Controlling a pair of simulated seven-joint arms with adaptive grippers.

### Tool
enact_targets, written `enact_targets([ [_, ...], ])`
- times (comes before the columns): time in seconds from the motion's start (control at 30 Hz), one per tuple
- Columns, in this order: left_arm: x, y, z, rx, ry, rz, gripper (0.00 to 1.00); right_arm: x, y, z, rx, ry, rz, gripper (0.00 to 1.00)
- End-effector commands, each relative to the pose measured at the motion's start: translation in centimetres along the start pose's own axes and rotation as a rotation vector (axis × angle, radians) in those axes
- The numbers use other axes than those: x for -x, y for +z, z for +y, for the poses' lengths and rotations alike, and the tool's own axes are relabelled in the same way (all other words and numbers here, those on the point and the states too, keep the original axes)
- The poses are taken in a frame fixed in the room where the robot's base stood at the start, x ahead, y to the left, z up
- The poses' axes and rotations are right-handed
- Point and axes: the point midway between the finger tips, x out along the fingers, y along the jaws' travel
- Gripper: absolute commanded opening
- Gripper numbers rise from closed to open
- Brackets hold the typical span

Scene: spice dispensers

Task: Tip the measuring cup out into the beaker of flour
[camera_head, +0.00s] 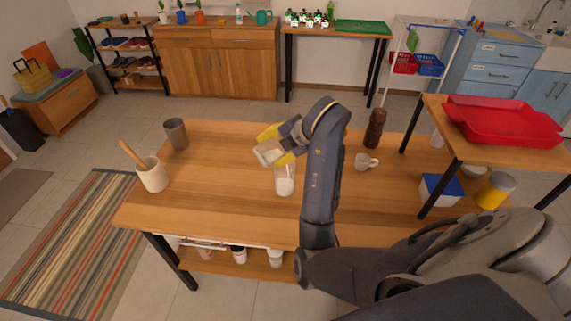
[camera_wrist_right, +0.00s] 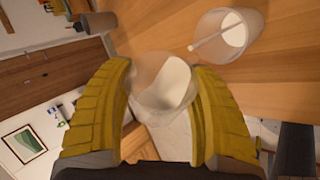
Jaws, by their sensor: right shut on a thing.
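My right gripper (camera_head: 281,142) is shut on a clear measuring cup (camera_head: 269,151) with white contents, held above the wooden table. In the right wrist view the cup (camera_wrist_right: 163,88) sits between the two yellow fingers, and the white inside lies slanted. The glass beaker of flour (camera_head: 285,181) stands upright on the table, just below the held cup and a little to its right in the head view. It also shows in the right wrist view (camera_wrist_right: 228,36), with white flour and a thin pale stick in it. My left gripper is not in view.
A red tray (camera_head: 503,119) lies on a side table at the right. The table's left front is clear.

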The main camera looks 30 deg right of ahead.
Motion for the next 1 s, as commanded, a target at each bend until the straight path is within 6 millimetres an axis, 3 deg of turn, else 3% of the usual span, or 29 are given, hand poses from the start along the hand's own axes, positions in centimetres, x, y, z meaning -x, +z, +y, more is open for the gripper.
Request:
enact_targets([
  [1.0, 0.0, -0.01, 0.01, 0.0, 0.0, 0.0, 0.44, -0.46, -0.13, 0.45, -0.047, 0.024, 0.075, 0.23],
])
